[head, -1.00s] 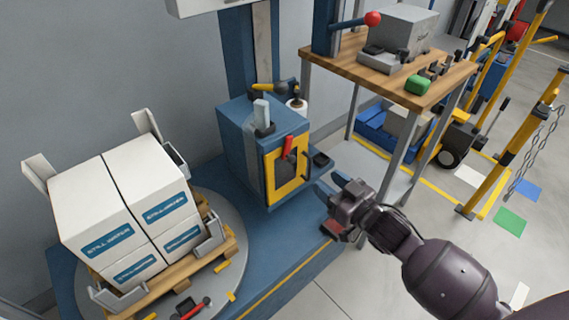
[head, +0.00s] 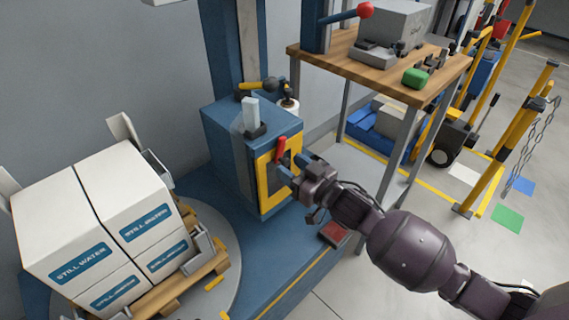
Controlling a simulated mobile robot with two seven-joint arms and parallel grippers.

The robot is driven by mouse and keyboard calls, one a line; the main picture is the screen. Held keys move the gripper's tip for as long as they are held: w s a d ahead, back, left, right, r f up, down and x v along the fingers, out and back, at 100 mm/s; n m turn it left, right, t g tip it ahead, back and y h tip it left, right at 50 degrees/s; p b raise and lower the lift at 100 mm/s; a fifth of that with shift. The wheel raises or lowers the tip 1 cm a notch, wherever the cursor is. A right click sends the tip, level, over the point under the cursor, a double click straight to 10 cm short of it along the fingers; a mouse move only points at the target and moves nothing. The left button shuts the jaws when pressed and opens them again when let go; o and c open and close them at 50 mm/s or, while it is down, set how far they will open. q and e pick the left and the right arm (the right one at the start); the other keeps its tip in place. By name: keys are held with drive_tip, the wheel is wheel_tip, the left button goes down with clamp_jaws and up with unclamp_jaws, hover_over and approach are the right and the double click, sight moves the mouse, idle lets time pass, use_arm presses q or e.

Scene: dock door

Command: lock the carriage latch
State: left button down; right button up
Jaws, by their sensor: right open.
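The blue carriage box (head: 222,150) stands at the foot of a blue column. Its front has a yellow-framed dark panel (head: 264,185) with a red lever handle (head: 281,149) standing roughly upright at the top, which I take for the latch. My right gripper (head: 290,167) is open, its blue-grey fingers in front of the panel, just below and right of the red handle. It partly hides the panel's right side. I cannot tell whether a finger touches the handle. My left gripper is out of view.
White cartons (head: 110,225) stand on a pallet on a round turntable (head: 225,280) at the left. A wooden-topped bench (head: 340,62) with a red-knobbed lever (head: 365,10) stands behind my right arm. A red pedal-like block (head: 335,234) lies low on the blue base.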

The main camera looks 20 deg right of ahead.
sight(284, 153)
drive_tip(key=shift+x, duration=1.15)
